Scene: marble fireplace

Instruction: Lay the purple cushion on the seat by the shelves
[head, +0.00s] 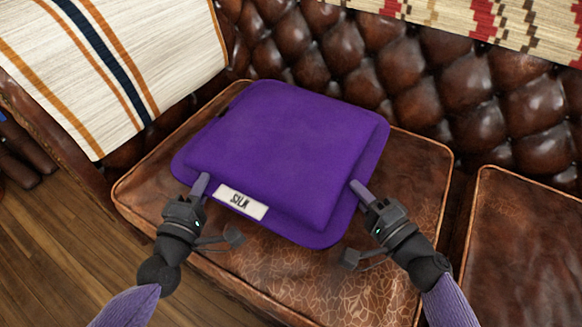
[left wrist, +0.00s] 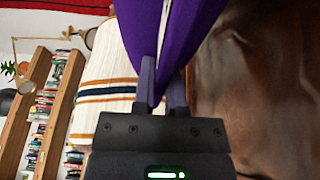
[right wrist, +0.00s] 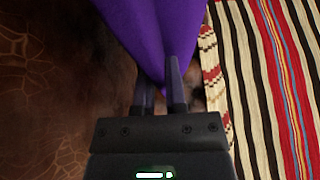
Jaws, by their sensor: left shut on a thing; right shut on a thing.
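The purple cushion (head: 285,150) is over the left brown leather seat (head: 415,165) of a tufted sofa in the head view. A white label marked SILK is on its near edge. I cannot tell whether its underside touches the seat. My left gripper (head: 199,190) is shut on the cushion's near left edge. My right gripper (head: 360,192) is shut on its near right edge. The cushion (left wrist: 185,35) rises from the left jaws in the left wrist view. The right wrist view also shows the cushion (right wrist: 155,35) between the right jaws.
A striped white throw (head: 110,65) covers the sofa's left arm. A patterned blanket (head: 490,22) hangs over the tufted backrest (head: 400,65). A second seat cushion (head: 525,240) is at the right. Shelves with books (left wrist: 40,110) show in the left wrist view.

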